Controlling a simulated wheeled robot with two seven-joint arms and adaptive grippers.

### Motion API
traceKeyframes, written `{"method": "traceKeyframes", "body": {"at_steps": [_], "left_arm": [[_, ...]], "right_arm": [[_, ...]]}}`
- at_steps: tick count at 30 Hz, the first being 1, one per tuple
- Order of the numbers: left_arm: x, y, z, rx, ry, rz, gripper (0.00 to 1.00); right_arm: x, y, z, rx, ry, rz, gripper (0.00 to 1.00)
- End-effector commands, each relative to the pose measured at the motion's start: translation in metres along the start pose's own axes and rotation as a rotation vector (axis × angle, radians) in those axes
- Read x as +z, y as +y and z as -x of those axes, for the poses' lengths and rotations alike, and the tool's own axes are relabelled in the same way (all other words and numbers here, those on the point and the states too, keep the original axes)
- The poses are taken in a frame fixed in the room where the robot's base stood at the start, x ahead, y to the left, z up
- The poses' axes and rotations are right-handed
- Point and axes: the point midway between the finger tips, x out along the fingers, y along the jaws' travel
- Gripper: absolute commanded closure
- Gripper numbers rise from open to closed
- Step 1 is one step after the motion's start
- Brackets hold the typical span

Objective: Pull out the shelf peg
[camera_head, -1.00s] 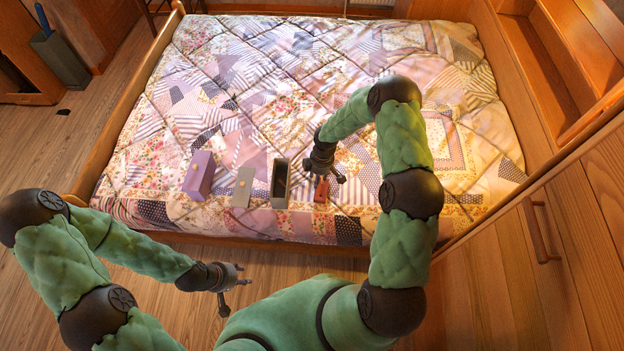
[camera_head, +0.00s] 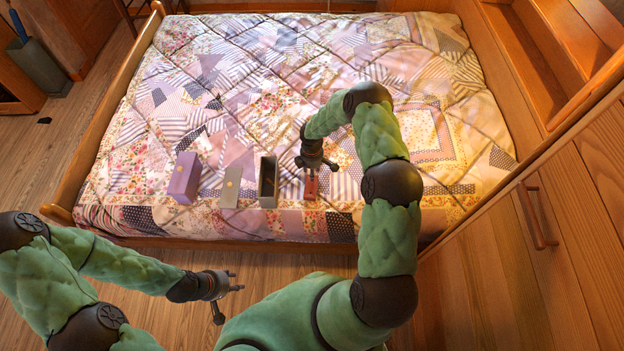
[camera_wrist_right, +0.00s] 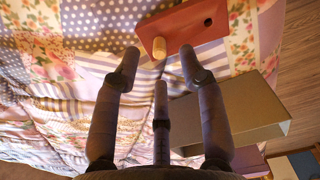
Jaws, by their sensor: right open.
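A red block (camera_head: 311,187) lies on the quilt near the foot of the bed. In the right wrist view, the red block (camera_wrist_right: 190,28) has a short pale wooden peg (camera_wrist_right: 159,48) standing out of one end and a dark hole at the other. My right gripper (camera_head: 317,165) is above and just behind the block, partly covering it in the head view. In the wrist view its fingers (camera_wrist_right: 160,65) are spread and empty, with the peg between and just beyond the two outer fingertips. My left gripper (camera_head: 232,293) hangs empty in front of the bed, fingers apart.
The grey box (camera_wrist_right: 245,107) is close to my right fingers. A wooden cabinet with a handle (camera_head: 537,215) stands at right.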

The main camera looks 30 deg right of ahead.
Motion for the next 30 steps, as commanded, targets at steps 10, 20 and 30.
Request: {"method": "traceKeyframes", "body": {"at_steps": [10, 20, 30], "left_arm": [[-0.001, -0.005, -0.015, 0.0, 0.0, 0.0, 0.6], [-0.001, -0.005, -0.014, 0.0, 0.0, 0.0, 0.6], [-0.001, -0.005, -0.014, 0.0, 0.0, 0.0, 0.6]], "right_arm": [[0.001, 0.0, -0.037, 0.0, 0.001, 0.001, 0.58], [0.001, 0.0, -0.036, 0.0, 0.0, 0.0, 0.9], [0.001, 0.0, -0.036, 0.0, 0.0, 0.0, 0.96]]}}
